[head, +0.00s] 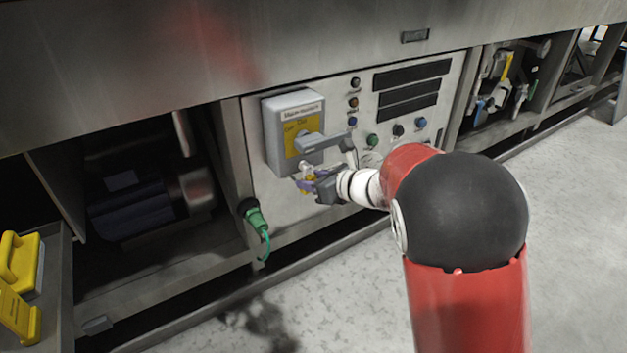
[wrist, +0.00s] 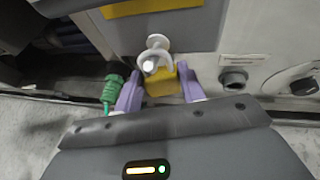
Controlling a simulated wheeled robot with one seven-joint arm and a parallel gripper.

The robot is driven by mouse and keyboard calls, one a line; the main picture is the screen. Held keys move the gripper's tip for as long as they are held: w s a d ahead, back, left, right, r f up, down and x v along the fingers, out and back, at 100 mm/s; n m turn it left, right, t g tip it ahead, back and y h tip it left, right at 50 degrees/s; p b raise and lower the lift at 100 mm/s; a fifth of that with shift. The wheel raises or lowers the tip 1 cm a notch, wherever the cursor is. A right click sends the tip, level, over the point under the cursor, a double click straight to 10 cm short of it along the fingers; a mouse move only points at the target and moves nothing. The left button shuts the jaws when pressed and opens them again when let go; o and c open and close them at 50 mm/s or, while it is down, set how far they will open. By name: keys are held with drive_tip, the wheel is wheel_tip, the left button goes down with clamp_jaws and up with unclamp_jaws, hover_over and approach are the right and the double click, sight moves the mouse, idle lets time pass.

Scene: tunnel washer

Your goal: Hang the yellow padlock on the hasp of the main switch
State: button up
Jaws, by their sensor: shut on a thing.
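The yellow padlock (wrist: 159,83) is between the two purple fingers of my gripper (wrist: 158,90), which is shut on it. Its pale shackle (wrist: 148,63) points up and overlaps a light, round-ended metal part (wrist: 158,42), which looks like the hasp. I cannot tell whether the shackle is around it or only in front. In the head view my gripper (head: 313,184) and the padlock (head: 309,187) are just below the grey main switch box (head: 270,140), with its yellow plate (head: 292,146) and grey handle (head: 322,142). My wrist partly hides the panel there.
A green plug with a cable (head: 255,217) hangs low on the left of the panel. Buttons (head: 372,140) and a socket (wrist: 233,78) lie to the right. A tray at lower left holds yellow items (head: 20,265). The floor in front is clear.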

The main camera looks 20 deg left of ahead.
drive_tip(key=o, duration=1.1)
